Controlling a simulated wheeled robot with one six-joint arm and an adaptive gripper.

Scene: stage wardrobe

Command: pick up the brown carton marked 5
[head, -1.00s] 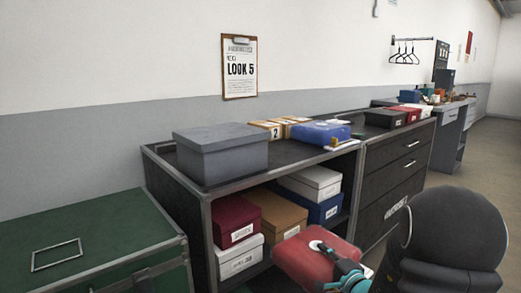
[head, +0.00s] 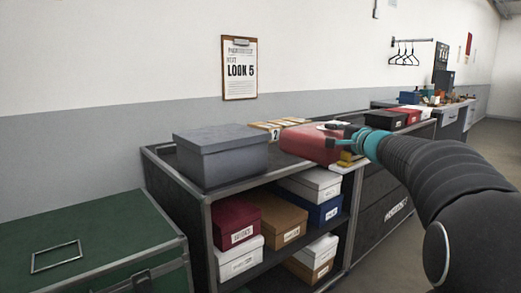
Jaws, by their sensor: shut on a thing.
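My gripper (head: 345,134) is shut on a red box (head: 306,146) with a light round mark on top. It holds the box at about the height of the unit's top, in front of the cartons. The blue case is hidden behind the red box and my gripper.
A grey lidded box (head: 222,155) fills the left of the shelf unit's top (head: 240,188). Labelled boxes, maroon (head: 236,220), brown (head: 283,222) and white (head: 311,182), fill the shelves below. A green trunk (head: 95,245) stands at left, drawers at right.

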